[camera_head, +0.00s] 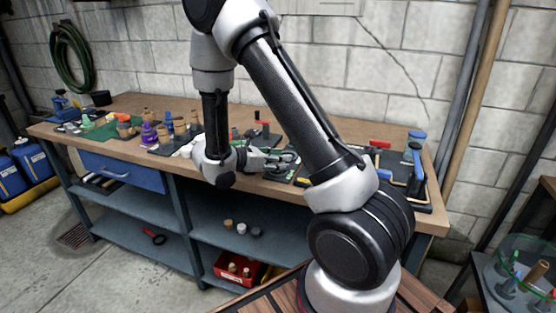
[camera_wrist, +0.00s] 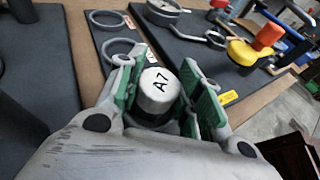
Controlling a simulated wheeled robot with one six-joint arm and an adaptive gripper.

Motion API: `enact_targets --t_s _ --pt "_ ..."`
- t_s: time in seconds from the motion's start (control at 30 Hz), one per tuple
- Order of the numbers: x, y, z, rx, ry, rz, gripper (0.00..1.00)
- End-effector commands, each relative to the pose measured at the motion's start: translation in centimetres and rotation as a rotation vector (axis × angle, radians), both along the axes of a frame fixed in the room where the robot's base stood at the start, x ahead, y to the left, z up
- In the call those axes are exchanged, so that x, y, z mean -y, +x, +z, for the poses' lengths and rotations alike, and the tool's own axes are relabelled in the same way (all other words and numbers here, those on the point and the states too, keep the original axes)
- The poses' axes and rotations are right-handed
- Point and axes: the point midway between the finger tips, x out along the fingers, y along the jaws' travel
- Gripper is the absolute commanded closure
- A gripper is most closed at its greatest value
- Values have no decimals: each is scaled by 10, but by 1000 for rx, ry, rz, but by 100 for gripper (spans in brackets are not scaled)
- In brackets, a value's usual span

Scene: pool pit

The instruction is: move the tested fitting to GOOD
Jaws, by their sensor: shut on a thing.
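In the wrist view a pale grey cylindrical fitting (camera_wrist: 158,92) marked "A7" sits between the green-padded fingers of my gripper (camera_wrist: 157,78), which is shut on it. The fitting's lower part is hidden by the fingers and palm. Just beyond it lies a narrow dark board (camera_wrist: 98,36) with grey rings; whether the fitting touches this board I cannot tell. In the head view my gripper (camera_head: 268,158) is low over the middle of the workbench (camera_head: 330,165), and the fitting cannot be made out. No GOOD label is readable in either view.
A dark board with a gauge (camera_wrist: 163,8) and a yellow-and-red valve (camera_wrist: 243,52) lies to the right in the wrist view. Another dark board (camera_wrist: 38,50) is at left. In the head view, several fittings (camera_head: 165,133) crowd the bench's left half; a blue-handled rig (camera_head: 416,150) stands at right.

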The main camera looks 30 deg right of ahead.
Motion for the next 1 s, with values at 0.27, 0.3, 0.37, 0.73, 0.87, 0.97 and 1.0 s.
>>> enact_targets --t_s 0.27,0.3,0.37,0.73,0.87,0.97,1.0 --pt "0 0 -3 0 0 0 43" --pt "0 0 -3 0 0 0 43" --pt "0 0 -3 0 0 0 43" --pt "-17 0 6 3 0 5 43" --pt "-44 -1 16 3 0 6 43" --pt "-66 -3 24 3 1 6 43" --pt "-75 -4 28 3 0 6 43"
